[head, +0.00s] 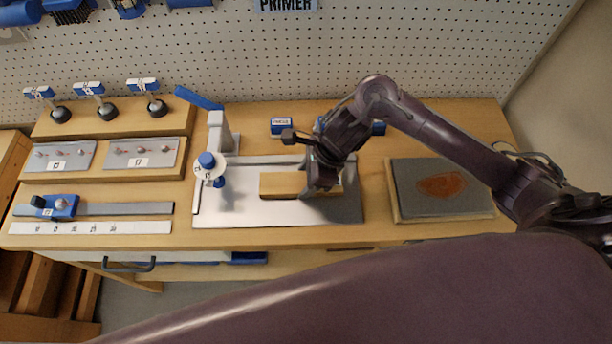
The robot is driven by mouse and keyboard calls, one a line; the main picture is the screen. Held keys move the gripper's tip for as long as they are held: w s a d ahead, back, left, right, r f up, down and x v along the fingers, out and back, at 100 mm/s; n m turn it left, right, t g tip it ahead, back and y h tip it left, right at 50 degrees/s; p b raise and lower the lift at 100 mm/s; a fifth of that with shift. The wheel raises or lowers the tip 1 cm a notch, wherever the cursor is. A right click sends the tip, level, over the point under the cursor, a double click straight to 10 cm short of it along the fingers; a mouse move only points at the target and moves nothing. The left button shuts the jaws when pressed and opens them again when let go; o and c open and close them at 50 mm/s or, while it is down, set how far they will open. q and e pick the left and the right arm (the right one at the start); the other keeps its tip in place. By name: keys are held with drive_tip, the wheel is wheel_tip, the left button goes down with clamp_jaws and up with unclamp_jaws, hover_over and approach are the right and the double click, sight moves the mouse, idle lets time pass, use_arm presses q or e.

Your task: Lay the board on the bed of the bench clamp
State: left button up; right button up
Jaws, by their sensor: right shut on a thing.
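The board (281,185) is a light wooden block at the middle of the bench, over the grey metal bed (262,213) of the bench clamp. I cannot tell whether it touches the bed. The bench clamp (216,138) has a grey post with a blue lever and a white disc with a blue knob, to the left of the board. My right gripper (322,190) is shut on the board near its right end and hides part of it. My left gripper is not in view.
A dark plate with an orange patch (440,186) lies on a wooden base at right. At left are a blue slider on a rail (108,208), grey panels (142,154) and several blue-topped knobs (88,88). A pegboard (400,50) stands behind.

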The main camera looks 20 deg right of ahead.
drive_tip(key=shift+f, duration=0.15)
drive_tip(key=o, duration=1)
drive_tip(key=shift+r, duration=0.25)
drive_tip(key=shift+d+r, duration=0.15)
drive_tip(key=shift+r, duration=0.1)
drive_tip(key=v, duration=1.1)
drive_tip(key=shift+s+d+r, duration=0.1)
